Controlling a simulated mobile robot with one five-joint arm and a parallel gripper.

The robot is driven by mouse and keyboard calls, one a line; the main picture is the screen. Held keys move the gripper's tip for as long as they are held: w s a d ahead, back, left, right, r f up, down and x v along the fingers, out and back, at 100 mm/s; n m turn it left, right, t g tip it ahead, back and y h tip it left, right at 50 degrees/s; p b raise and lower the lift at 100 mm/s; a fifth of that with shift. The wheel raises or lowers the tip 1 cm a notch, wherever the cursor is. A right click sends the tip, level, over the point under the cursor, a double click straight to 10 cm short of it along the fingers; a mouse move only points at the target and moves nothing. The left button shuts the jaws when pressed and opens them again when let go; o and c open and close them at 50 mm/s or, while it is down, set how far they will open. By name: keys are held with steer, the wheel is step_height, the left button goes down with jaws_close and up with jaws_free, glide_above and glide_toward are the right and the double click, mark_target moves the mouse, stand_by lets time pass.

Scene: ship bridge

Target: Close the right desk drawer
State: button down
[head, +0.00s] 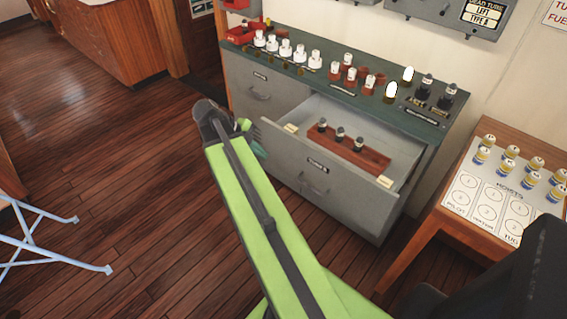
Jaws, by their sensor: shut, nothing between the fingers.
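The right desk drawer (345,178) of the grey cabinet (268,78) is pulled open. Its grey front has a small label and a handle (313,188). Inside lies a reddish wooden rack (365,157) holding three small dark-topped pieces. Pale tags sit near both front corners. My gripper (259,150) is shut and empty, partly hidden behind my green arm. It appears just left of the drawer front's left end; I cannot tell whether it touches.
White, red and dark pieces stand on the cabinet's green top (330,84). A wooden table (432,228) with several small jars (509,151) stands at right. Pale blue folding legs (75,244) are at lower left. Wooden floor (120,150) left of the cabinet is clear.

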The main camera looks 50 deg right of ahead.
steer(key=b, duration=0.8)
glide_toward(294, 167)
step_height(294, 167, down, 4)
steer(key=s+a, duration=0.2)
steer(key=shift+w+d+r, duration=0.1)
steer(key=shift+d+r, duration=0.05)
steer(key=shift+d, duration=0.9)
steer(key=shift+w+d+r, duration=0.1)
steer(key=shift+d+r, duration=0.05)
steer(key=shift+d, duration=0.85)
steer(key=shift+s, duration=0.1)
